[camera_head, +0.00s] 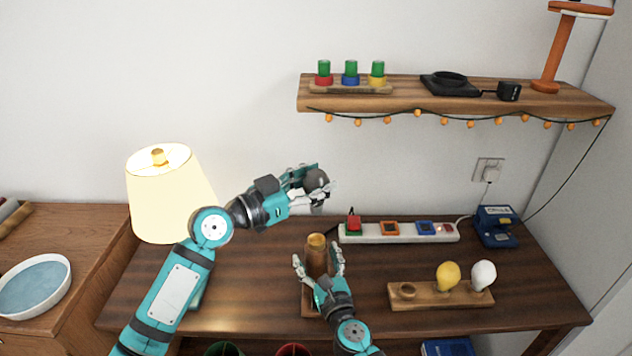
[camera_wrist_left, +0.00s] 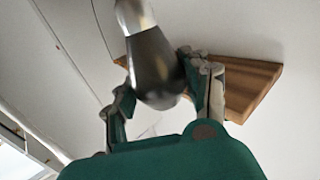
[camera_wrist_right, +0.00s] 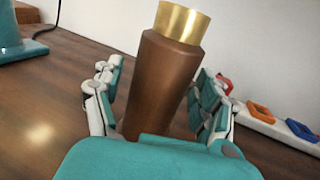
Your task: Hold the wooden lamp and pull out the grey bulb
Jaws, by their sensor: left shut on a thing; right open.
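The wooden lamp (camera_head: 317,258) stands upright on the table, with an empty brass socket at its top. It also shows in the right wrist view (camera_wrist_right: 168,85). My right gripper (camera_head: 319,264) is open around the lamp's body, one finger on each side. The grey bulb (camera_head: 316,181) is held in the air above the lamp, apart from the socket. It also shows in the left wrist view (camera_wrist_left: 155,70), between the fingers. My left gripper (camera_head: 312,186) is shut on the grey bulb.
A wooden holder (camera_head: 425,299) with a yellow bulb (camera_head: 448,275) and a white bulb (camera_head: 484,274) sits at the right. A power strip (camera_head: 400,238) lies behind the lamp. A shaded lamp (camera_head: 165,195) stands left. A wall shelf (camera_head: 410,100) hangs above.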

